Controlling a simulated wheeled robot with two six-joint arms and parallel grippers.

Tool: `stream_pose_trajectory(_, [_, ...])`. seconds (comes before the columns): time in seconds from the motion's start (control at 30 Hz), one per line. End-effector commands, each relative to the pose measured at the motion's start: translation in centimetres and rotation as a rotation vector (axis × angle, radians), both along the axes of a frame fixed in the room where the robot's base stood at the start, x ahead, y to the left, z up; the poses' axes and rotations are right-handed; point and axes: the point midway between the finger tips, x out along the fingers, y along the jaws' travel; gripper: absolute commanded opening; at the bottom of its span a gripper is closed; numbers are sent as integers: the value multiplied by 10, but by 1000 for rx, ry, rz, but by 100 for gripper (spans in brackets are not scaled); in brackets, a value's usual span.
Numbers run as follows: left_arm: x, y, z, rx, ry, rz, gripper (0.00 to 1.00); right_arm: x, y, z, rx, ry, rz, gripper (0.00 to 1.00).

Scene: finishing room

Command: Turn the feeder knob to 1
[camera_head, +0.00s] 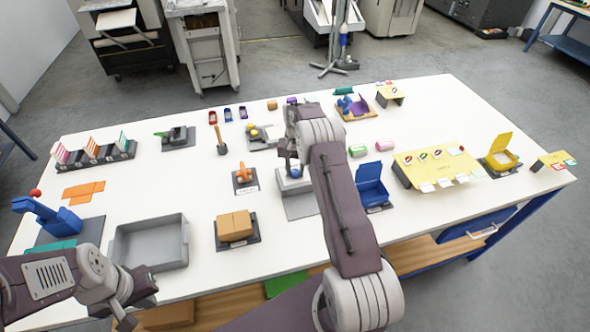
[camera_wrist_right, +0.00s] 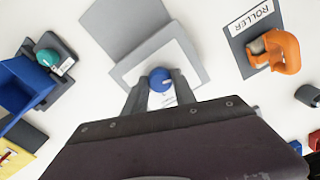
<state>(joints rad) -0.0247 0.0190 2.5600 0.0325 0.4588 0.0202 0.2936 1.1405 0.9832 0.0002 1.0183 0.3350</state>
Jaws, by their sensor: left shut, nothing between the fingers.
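The feeder (camera_head: 299,206) is a grey and white unit near the middle of the table, partly hidden by my right arm. In the right wrist view its grey body (camera_wrist_right: 135,28) lies straight ahead with a round blue knob (camera_wrist_right: 160,79) on its pale face. My right gripper (camera_wrist_right: 161,86) has one finger on each side of the blue knob. I cannot tell whether the fingers press on it. Markings around the knob are too small to read. My left gripper (camera_head: 125,321) is shut and empty at the lower left, near the table's front edge.
An orange roller clamp (camera_wrist_right: 284,52) with a ROLLER label stands beside the feeder. A blue bin (camera_head: 371,184) stands on its other side, with a teal knob (camera_wrist_right: 47,57) nearby. A cardboard stack (camera_head: 235,226) and grey tray (camera_head: 150,243) are at front left.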

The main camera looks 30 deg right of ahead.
Motion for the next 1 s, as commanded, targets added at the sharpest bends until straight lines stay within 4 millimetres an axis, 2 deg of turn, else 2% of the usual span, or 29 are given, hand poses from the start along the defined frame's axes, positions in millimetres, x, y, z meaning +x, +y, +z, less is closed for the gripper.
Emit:
stream_pose_trajectory(0.37, [0, 0, -3, 0, 0, 0, 0, 1, 0, 0, -1, -2, -94, 0])
stream_pose_trajectory(1.0, [0, 0, -10, 0, 0, 0, 0, 1, -1, 1, -1, -3, -627, 0])
